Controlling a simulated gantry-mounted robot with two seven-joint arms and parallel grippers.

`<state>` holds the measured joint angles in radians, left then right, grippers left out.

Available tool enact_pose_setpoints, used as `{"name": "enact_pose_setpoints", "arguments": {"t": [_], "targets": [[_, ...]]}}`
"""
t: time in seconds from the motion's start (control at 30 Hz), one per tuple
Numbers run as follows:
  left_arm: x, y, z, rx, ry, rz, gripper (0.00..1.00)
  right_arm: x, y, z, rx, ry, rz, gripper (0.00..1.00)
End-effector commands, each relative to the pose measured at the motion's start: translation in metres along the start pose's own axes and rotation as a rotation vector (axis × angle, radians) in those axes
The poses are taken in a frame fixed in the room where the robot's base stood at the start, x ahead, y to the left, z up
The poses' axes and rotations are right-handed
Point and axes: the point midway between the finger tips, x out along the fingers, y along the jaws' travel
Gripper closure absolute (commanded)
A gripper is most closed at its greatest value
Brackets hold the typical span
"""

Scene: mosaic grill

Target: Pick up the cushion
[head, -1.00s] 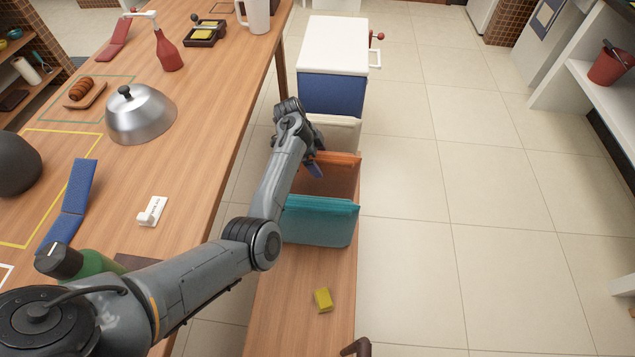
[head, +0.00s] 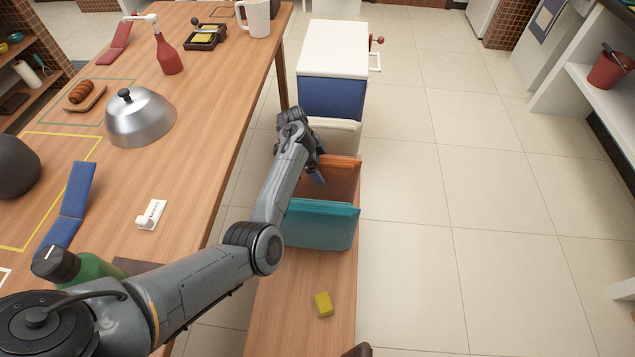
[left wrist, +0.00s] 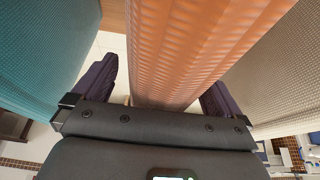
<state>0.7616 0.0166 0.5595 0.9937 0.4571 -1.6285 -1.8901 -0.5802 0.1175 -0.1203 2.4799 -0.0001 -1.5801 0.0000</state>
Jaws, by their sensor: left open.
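Three cushions stand in a row on the wooden bench: a teal one (head: 322,225) in front, an orange one (head: 342,178) in the middle and a cream one (head: 338,136) behind. My left gripper (head: 316,176) is at the left end of the orange cushion and partly hides it. In the left wrist view, the open fingers (left wrist: 160,85) lie on either side of the orange cushion (left wrist: 185,45). The teal cushion (left wrist: 40,45) is beyond the left finger and the cream cushion (left wrist: 280,75) beyond the right finger. Whether the fingers touch any fabric is unclear. My right gripper is not in view.
The bench (head: 290,310) holds a yellow block (head: 323,304) in front. A blue cooler with a white lid (head: 335,48) stands behind the cushions. The long table (head: 205,150), with a metal dome (head: 142,118), runs along the left. The tiled floor (head: 450,180) to the right is clear.

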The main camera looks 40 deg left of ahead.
Motion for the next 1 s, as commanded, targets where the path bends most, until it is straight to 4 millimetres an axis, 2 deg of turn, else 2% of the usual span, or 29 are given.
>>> {"name": "enact_pose_setpoints", "arguments": {"t": [0.33, 0.87, 0.9, 1.0], "targets": [[0.0010, 0.0001, 0.0002, 0.000, 0.000, 0.000, 0.00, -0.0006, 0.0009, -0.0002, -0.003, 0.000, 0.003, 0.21], [0.0008, 0.0000, 0.0002, 0.000, 0.000, 0.000, 0.81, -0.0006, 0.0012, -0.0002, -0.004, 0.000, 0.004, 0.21], [0.0002, -0.0003, -0.0001, 0.001, 0.000, -0.001, 0.85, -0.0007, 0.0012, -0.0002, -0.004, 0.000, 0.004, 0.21], [0.0002, -0.0003, -0.0001, 0.001, 0.000, -0.001, 0.85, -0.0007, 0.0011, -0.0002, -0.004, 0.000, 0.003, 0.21]]}}
